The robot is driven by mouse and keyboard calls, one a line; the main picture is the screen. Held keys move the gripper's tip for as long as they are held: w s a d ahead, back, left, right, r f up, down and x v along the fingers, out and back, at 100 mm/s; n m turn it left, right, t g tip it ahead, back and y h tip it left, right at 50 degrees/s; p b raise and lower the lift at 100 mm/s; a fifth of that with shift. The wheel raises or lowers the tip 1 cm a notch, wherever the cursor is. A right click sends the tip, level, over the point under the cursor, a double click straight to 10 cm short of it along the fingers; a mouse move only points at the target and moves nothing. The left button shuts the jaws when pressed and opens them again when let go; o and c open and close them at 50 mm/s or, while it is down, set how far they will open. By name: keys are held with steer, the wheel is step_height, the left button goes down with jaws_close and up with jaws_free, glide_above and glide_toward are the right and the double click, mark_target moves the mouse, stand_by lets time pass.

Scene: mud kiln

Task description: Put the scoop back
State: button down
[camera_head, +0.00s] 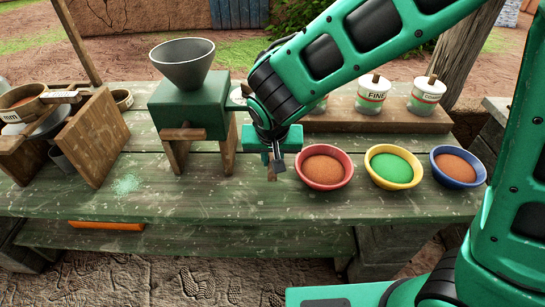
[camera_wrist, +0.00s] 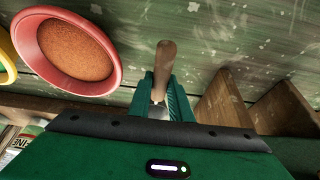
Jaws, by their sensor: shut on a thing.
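My gripper (camera_head: 272,146) is over the green table (camera_head: 215,195), between the green grinder and the red bowl. In the wrist view my gripper (camera_wrist: 164,98) is shut on the scoop (camera_wrist: 164,62). The scoop's wooden handle end sticks out past the green fingers, and a metal part shows between them. In the head view only a small metal piece and a bit of wood of the scoop (camera_head: 279,165) show below the gripper. The scoop's bowl is mostly hidden, and I cannot tell whether the scoop touches the table.
A red bowl (camera_head: 324,167) of orange-brown powder stands just right of my gripper, then a yellow bowl (camera_head: 393,166) and a blue bowl (camera_head: 458,166). Labelled jars (camera_head: 372,95) stand behind. The grinder (camera_head: 190,105) is left.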

mark_target(272, 158)
steer(key=shift+w, duration=1.45)
steer(key=shift+s+x, duration=0.15)
steer(key=shift+x, duration=0.75)
steer(key=shift+s+x, duration=0.15)
steer(key=shift+x, duration=0.7)
steer(key=shift+f, duration=0.25)
steer(key=c, duration=1.6)
jaws_free()
steer(key=shift+r, duration=0.1)
steer(key=v, duration=1.2)
steer(key=shift+d, duration=0.1)
